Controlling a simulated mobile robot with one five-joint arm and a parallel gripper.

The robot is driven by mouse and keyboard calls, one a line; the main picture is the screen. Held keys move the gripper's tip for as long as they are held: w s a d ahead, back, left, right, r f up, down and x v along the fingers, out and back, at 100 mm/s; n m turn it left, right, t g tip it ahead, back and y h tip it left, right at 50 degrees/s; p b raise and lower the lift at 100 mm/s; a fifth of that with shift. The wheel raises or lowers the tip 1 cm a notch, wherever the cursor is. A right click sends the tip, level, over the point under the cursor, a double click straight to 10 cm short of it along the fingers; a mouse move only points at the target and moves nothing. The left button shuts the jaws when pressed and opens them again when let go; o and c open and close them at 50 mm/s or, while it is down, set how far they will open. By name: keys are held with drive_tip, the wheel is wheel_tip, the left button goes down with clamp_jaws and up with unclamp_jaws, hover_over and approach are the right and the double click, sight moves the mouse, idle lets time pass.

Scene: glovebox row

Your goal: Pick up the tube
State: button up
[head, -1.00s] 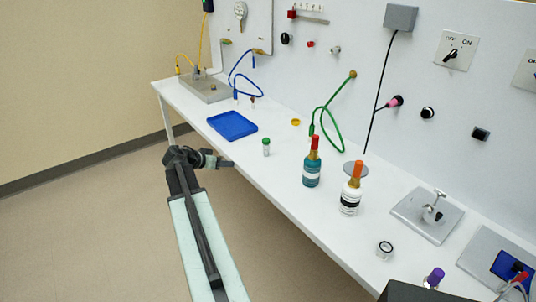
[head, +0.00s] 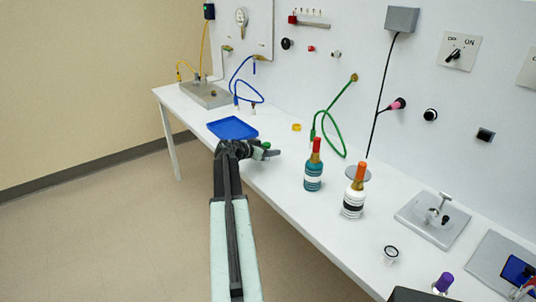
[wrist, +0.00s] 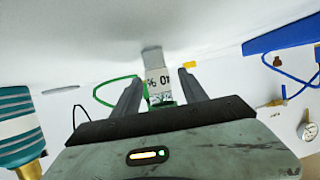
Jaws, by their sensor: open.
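The tube (head: 266,145) shows in the head view only as a bit of its green cap, with my gripper hiding the rest. In the wrist view, which shows the scene upside down, the tube (wrist: 157,78) has a white printed label and stands between my two fingers. My gripper (head: 270,151) is at the bench's front edge, around the tube. In the wrist view my gripper (wrist: 159,82) is open, with a gap visible on each side of the tube.
A blue tray (head: 232,128) lies on the white bench (head: 285,183) to the left of the gripper. A teal bottle (head: 313,177) and a white bottle (head: 353,200) stand to the right. A yellow ring (head: 297,127) and a green hose (head: 330,130) are behind.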

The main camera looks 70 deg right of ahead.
drive_tip(key=shift+s+d+f, duration=0.3)
drive_tip(key=shift+d, duration=0.3)
clamp_jaws()
drive_tip(key=shift+r+p, duration=0.45)
drive_tip(key=shift+r, duration=0.05)
wheel_tip(320, 180, up, 3)
drive_tip(key=p, duration=0.3)
drive_tip(key=s+a, duration=0.2)
drive_tip(key=a, duration=0.2)
drive_tip(key=s+a, duration=0.2)
drive_tip(key=a, duration=0.3)
drive_tip(key=s+a+r+p, duration=0.1)
drive_tip(key=s+a, duration=0.2)
drive_tip(key=a, duration=0.2)
drive_tip(key=shift+a, duration=0.25)
wheel_tip(320, 180, up, 7)
drive_tip(key=p, duration=0.7)
